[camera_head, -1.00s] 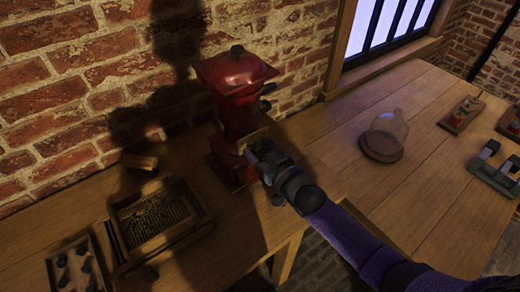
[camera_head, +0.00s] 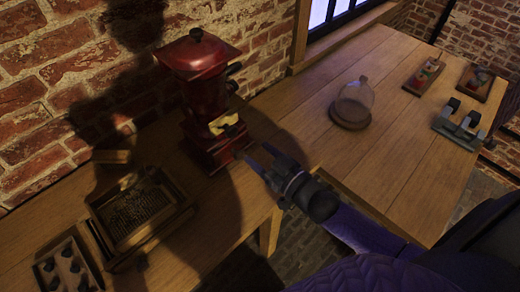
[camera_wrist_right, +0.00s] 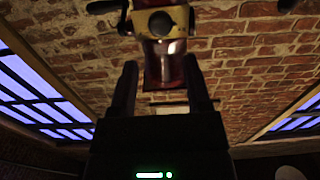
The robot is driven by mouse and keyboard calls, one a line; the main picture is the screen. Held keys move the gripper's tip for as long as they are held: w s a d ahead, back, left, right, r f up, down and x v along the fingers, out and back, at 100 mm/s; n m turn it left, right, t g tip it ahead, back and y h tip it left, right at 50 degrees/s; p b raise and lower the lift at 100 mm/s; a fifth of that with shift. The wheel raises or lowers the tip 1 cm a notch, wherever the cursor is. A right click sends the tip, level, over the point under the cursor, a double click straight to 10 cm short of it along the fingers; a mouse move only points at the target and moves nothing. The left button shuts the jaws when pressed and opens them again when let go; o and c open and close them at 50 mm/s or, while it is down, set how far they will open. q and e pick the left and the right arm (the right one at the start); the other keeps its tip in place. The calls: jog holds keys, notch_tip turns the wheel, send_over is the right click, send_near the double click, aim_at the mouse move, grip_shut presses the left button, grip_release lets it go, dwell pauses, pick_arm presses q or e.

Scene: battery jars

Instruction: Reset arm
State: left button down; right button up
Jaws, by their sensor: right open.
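My right gripper (camera_head: 256,154) is open and empty in the head view, just right of and in front of a red machine (camera_head: 207,90). The machine stands upright on the wooden table against the brick wall, with a flared top, a dark knob and a brass plate (camera_head: 226,124) on its front. In the right wrist view my two fingers (camera_wrist_right: 160,68) stand apart, and the machine's red body (camera_wrist_right: 165,62) and brass part (camera_wrist_right: 160,20) show beyond and between them. I cannot see my left gripper.
A wooden tray of small parts (camera_head: 184,212) and a tray with dark pieces (camera_head: 42,272) lie at the left. A glass dome (camera_head: 356,97) on a round base, small boards (camera_head: 424,76) and a grey metal fixture (camera_head: 441,130) stand on the right table, which has clear boards between.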

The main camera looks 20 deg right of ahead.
pick_arm(q)
jog(key=shift+a, duration=0.25)
